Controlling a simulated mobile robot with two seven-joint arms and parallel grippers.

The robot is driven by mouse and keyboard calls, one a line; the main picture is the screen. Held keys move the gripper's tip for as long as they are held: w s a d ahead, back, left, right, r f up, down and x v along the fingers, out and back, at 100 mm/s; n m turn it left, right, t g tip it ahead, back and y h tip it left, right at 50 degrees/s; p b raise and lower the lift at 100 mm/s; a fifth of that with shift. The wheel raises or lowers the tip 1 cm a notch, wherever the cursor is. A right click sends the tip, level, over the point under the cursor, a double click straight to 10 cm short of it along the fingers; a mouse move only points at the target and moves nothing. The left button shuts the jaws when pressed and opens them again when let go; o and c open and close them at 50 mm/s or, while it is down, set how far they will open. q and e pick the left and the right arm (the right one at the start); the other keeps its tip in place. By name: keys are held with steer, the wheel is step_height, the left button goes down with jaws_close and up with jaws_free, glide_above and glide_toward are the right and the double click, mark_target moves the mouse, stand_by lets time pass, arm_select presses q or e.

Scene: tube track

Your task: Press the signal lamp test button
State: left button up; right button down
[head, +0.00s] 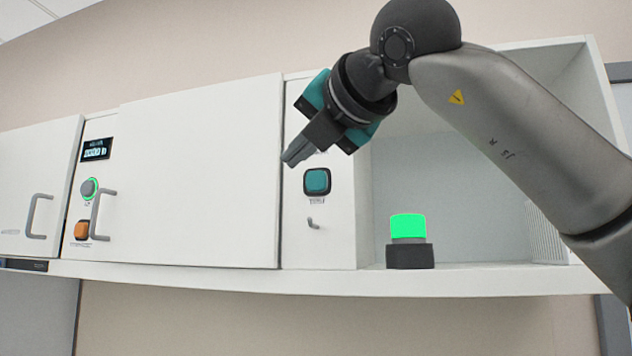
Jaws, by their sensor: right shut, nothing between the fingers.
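A teal square button (317,181) in a dark frame sits on the white panel right of the large cabinet door. A small label below it is too small to read. A signal lamp (408,228) with a bright green lit top and a dark base stands in the open compartment to the right. My right gripper (288,160) is shut and empty. In the picture its fingertips are up and left of the teal button, apart from it; its depth to the panel is hard to tell. My left gripper is out of view.
A large white door (200,180) with a grey handle (98,215) fills the middle. Left of it are a dark display (96,150), a round green-ringed button (89,189) and an orange button (82,230).

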mark_target(316, 173)
steer(key=shift+w+d+p, duration=0.45)
steer(key=shift+w+p, duration=0.5)
steer(key=shift+w, duration=0.45)
steer(key=shift+w+d+p, duration=0.45)
steer(key=shift+w+p, duration=0.45)
steer(key=shift+w, duration=0.5)
steer(key=shift+w+d+p, duration=0.45)
steer(key=shift+w+p, duration=0.5)
steer(key=shift+w, duration=0.45)
steer(key=shift+w, duration=0.1)
steer(key=shift+w+d, duration=0.1)
steer(key=shift+w, duration=0.25)
steer(key=shift+w+d+p, duration=0.2)
steer(key=shift+w+p, duration=0.1)
steer(key=shift+w, duration=0.15)
steer(key=shift+s+a+f+b, duration=0.2)
steer(key=shift+s+b, duration=0.35)
steer(key=shift+b, duration=0.2)
steer(key=shift+s+a+r, duration=0.1)
steer(key=shift+s+r, duration=0.05)
steer(key=shift+s, duration=0.2)
